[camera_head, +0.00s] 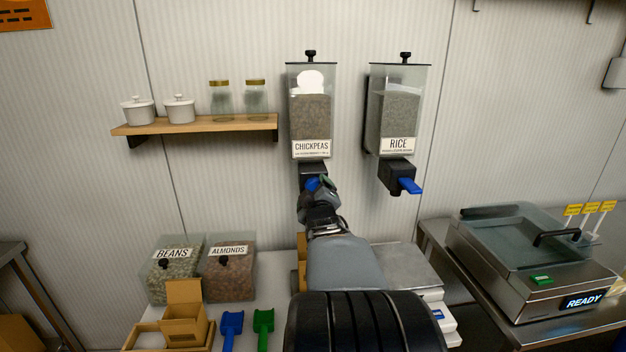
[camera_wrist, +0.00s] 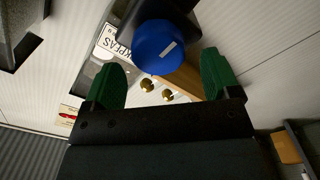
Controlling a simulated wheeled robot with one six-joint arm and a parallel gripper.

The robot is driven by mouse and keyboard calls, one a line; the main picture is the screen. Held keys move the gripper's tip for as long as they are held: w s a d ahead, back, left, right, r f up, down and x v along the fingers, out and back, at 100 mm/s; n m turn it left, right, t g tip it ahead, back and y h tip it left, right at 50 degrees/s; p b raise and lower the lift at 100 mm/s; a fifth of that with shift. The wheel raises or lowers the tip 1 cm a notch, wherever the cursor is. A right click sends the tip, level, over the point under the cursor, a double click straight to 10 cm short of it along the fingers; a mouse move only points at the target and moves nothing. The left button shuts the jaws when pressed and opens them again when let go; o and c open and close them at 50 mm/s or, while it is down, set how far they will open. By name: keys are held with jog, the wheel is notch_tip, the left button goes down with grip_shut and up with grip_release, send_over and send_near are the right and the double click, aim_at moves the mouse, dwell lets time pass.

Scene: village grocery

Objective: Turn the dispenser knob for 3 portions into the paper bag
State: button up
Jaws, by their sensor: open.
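The chickpeas dispenser (camera_head: 311,120) hangs on the wall, a clear bin partly filled with beige grains. Its blue knob (camera_head: 312,184) is below, partly covered by my gripper (camera_head: 320,187) in the head view. In the wrist view the round blue knob (camera_wrist: 159,47), with a pale mark on its face, lies between the green fingers of my gripper (camera_wrist: 163,72). The fingers are open, with a visible gap on both sides of the knob. A brown strip (camera_head: 302,258) shows beside my arm under the dispenser; it may be the paper bag, mostly hidden by the arm.
The rice dispenser (camera_head: 398,118) with its blue handle (camera_head: 409,186) hangs to the right. A shelf (camera_head: 200,125) with jars and pots is at left. Below are bean and almond bins, an open carton (camera_head: 185,318) and two scoops. A metal machine (camera_head: 530,265) stands at right.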

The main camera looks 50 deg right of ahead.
jog(key=shift+p+x, duration=0.4)
jog(key=shift+x, duration=0.9)
jog(key=shift+s, duration=0.1)
jog(key=shift+c, duration=0.3)
jog(key=shift+c, duration=0.7)
jog(key=c, duration=0.7)
